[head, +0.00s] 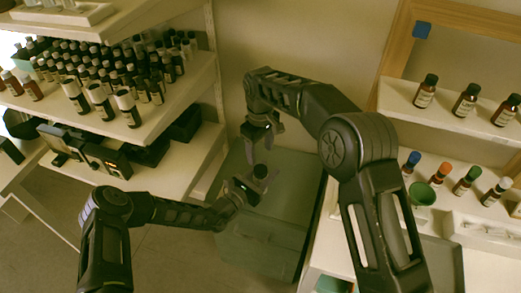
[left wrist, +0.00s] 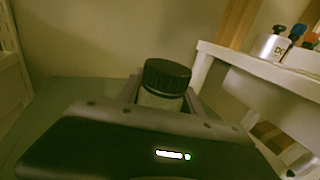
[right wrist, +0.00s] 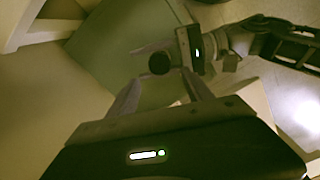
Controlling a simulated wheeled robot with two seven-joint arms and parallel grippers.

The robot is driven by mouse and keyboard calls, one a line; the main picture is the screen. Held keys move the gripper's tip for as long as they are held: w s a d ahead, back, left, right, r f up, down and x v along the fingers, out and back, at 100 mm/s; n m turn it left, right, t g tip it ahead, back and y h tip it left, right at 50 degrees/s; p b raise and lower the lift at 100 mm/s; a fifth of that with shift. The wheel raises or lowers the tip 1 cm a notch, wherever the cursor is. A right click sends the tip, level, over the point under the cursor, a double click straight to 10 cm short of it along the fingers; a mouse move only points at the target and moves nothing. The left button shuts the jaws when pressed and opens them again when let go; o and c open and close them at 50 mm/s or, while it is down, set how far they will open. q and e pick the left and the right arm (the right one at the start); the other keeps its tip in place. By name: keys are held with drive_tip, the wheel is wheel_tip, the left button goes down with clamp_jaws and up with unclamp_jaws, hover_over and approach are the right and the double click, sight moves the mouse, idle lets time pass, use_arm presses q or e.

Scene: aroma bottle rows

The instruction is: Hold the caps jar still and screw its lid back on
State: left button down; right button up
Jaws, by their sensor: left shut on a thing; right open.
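The caps jar (left wrist: 158,100) is a small pale jar, seen in the left wrist view between the fingers of my left gripper. A ribbed black lid (left wrist: 166,75) sits on its top; I cannot tell how tightly. My left gripper (head: 250,185) is shut on the jar and holds it roughly upright, with the dark lid (head: 260,171) uppermost. My right gripper (head: 262,137) is open and empty, above and apart from the lid in the head view. In the right wrist view the round lid (right wrist: 159,63) shows between the right fingertips, farther off.
A grey-green box (head: 270,240) lies below the grippers. A left shelf (head: 185,90) carries many dark bottles. The space around the jar is free.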

sight(261, 169)
drive_tip(key=shift+f, duration=0.1)
idle(0.3)
drive_tip(key=shift+f, duration=3.95)
drive_tip(key=shift+c, duration=0.5)
clamp_jaws()
drive_tip(key=shift+o, duration=1.3)
unclamp_jaws()
